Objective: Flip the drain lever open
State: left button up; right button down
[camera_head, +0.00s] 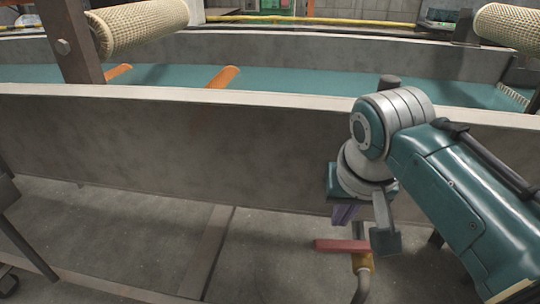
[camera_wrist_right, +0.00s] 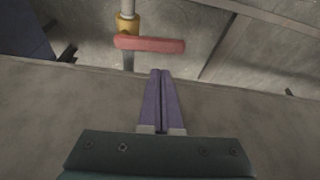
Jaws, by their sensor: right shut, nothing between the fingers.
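The drain lever (camera_head: 342,246) is a red bar on a brass-coloured valve (camera_head: 362,262) with a pipe, low in front of the long tank. In the right wrist view the lever (camera_wrist_right: 149,44) lies crosswise beside the brass valve body (camera_wrist_right: 128,22). My right gripper (camera_head: 344,214) is above the lever in the head view, partly hidden by its own wrist. In the right wrist view its two purple fingers (camera_wrist_right: 160,72) are together and empty. Their tips point toward the lever, with a visible gap. My left gripper is not in view.
The grey tank wall (camera_head: 200,145) runs across behind the gripper, with teal liquid (camera_head: 300,85) and orange pieces (camera_head: 223,77) beyond its rim. Mesh rolls (camera_head: 140,25) hang above. Below are concrete floor (camera_head: 110,225) and a metal frame bar (camera_head: 207,252) left of the valve.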

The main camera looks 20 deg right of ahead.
aim_at(344, 248)
pick_arm(q)
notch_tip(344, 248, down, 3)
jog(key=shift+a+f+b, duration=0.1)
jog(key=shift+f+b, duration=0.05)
jog(key=shift+b, duration=1.05)
pick_arm(e)
jog(key=x, duration=0.5)
jog(key=shift+w+f, duration=0.1)
jog(key=shift+f, duration=0.2)
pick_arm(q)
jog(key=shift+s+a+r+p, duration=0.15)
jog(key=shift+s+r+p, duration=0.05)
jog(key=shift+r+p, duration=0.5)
pick_arm(e)
jog(key=shift+a+n, duration=0.1)
jog(key=shift+n, duration=0.4)
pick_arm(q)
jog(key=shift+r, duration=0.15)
pick_arm(e)
jog(key=shift+s, duration=0.25)
